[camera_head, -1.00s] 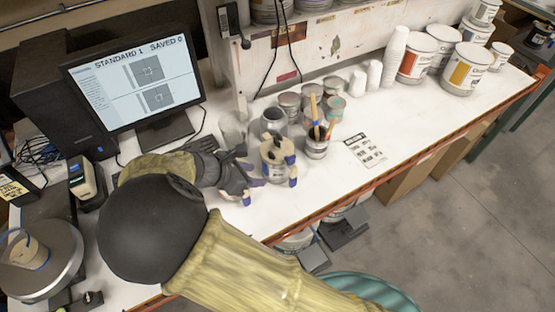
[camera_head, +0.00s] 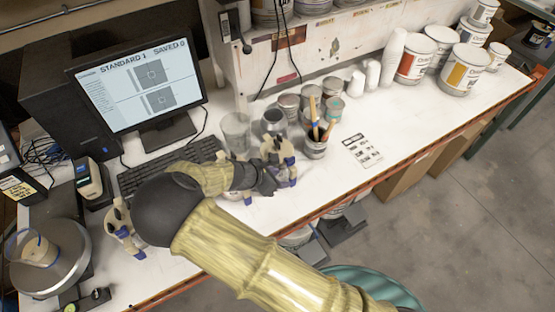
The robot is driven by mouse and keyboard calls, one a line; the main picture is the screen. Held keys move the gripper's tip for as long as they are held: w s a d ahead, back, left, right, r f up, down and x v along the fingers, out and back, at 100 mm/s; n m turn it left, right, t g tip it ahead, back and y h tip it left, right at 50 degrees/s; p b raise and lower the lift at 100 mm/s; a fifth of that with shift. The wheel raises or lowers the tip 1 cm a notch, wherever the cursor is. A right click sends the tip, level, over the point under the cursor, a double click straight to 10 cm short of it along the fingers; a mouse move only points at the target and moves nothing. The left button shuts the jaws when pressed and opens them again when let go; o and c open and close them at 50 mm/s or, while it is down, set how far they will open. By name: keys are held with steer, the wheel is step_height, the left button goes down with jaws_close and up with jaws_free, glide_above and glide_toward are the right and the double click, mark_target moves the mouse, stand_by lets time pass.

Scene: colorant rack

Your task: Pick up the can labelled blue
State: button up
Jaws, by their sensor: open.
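I cannot read which can is labelled blue. Several small cans stand in a group by the back wall, including a grey-lidded can (camera_head: 289,106) and a can with teal on it (camera_head: 333,107). An open metal can (camera_head: 273,123) stands in front of them, beside a clear cup (camera_head: 236,130). My dark gripper (camera_head: 266,178) is open low over the bench, just in front of the open can, beside pale pieces with blue tips (camera_head: 287,160). The gripper and wrist hide part of what lies behind; whether it touches anything is unclear.
A brush pot (camera_head: 316,146) stands right of my gripper, with a printed card (camera_head: 361,150) beyond. A monitor (camera_head: 145,85) and keyboard (camera_head: 170,166) are at left. Large pails (camera_head: 465,70) stand at the back right.

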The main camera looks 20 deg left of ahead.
mark_target(290, 178)
steer(key=shift+p+x, duration=1.1)
steer(key=shift+x, duration=1.8)
jaws_close()
steer(key=shift+r, duration=0.1)
